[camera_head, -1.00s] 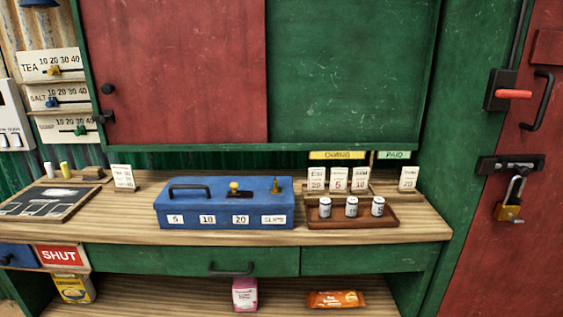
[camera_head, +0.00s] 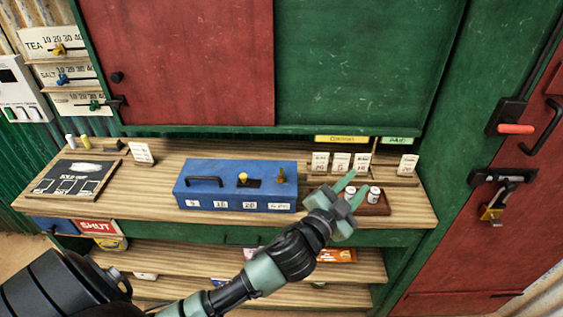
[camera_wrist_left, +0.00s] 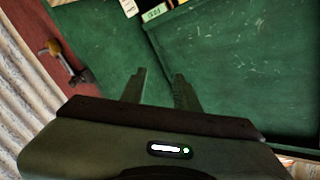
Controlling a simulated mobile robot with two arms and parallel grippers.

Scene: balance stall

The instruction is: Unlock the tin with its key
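A yellow knob (camera_head: 243,177) is at the lid's middle. My left gripper (camera_head: 358,186) is to the right of the tin, above the brown tray, apart from the tin. In the left wrist view my left gripper (camera_wrist_left: 160,78) shows two separated fingers with nothing between them. My right gripper is in no view.
The brown tray (camera_head: 379,208) with small white canisters is partly hidden behind my left gripper. Price cards (camera_head: 342,162) stand behind it. A chalkboard (camera_head: 72,179) lies at the left. A padlock (camera_head: 491,214) hangs on the red door. Bare counter (camera_head: 160,180) lies left of the tin.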

